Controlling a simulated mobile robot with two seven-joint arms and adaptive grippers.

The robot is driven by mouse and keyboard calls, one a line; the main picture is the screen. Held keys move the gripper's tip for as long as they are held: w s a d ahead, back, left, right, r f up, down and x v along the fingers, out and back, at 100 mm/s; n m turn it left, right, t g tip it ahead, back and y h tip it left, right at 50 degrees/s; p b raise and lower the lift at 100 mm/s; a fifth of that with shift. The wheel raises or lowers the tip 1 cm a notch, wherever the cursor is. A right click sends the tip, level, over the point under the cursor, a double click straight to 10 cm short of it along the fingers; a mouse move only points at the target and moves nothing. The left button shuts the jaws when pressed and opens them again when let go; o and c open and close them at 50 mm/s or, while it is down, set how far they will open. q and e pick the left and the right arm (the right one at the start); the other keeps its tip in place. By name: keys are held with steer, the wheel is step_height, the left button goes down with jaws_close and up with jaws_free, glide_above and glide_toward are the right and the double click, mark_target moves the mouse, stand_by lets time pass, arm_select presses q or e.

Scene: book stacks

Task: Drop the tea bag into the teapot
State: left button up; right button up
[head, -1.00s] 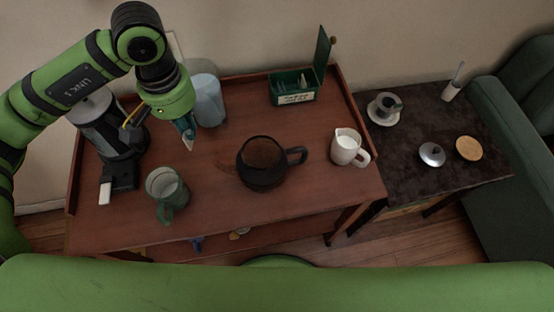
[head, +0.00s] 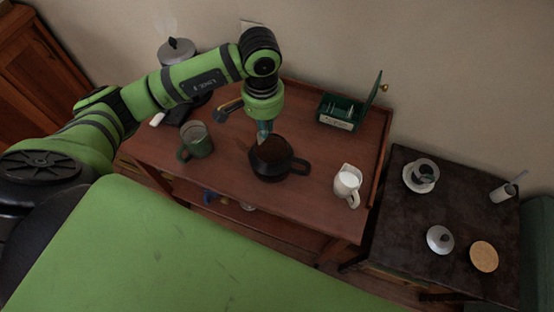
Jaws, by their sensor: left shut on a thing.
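The dark teapot (head: 272,168) stands open on the wooden table, its handle pointing right. My left gripper (head: 263,132) points down over the teapot's left back rim. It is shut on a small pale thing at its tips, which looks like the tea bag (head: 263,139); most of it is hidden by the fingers. I cannot tell whether it hangs above the opening or just behind the rim. My right gripper is not in view.
A green tea box (head: 337,122) with its lid raised stands at the back right. A white milk jug (head: 347,186) is right of the teapot and a green mug (head: 196,141) is left. A dark side table (head: 401,225) holds a cup, a metal lid and a coaster.

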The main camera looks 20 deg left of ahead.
arm_select(q)
step_height(320, 180, down, 2)
steer(key=shift+f+b, duration=0.25)
steer(key=shift+b, duration=0.1)
steer(key=shift+f, duration=0.75)
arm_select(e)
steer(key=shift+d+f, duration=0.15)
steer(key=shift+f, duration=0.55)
arm_select(q)
steer(key=o, duration=0.8)
steer(key=shift+c, duration=0.2)
steer(key=shift+r, duration=0.15)
step_height(320, 180, up, 12)
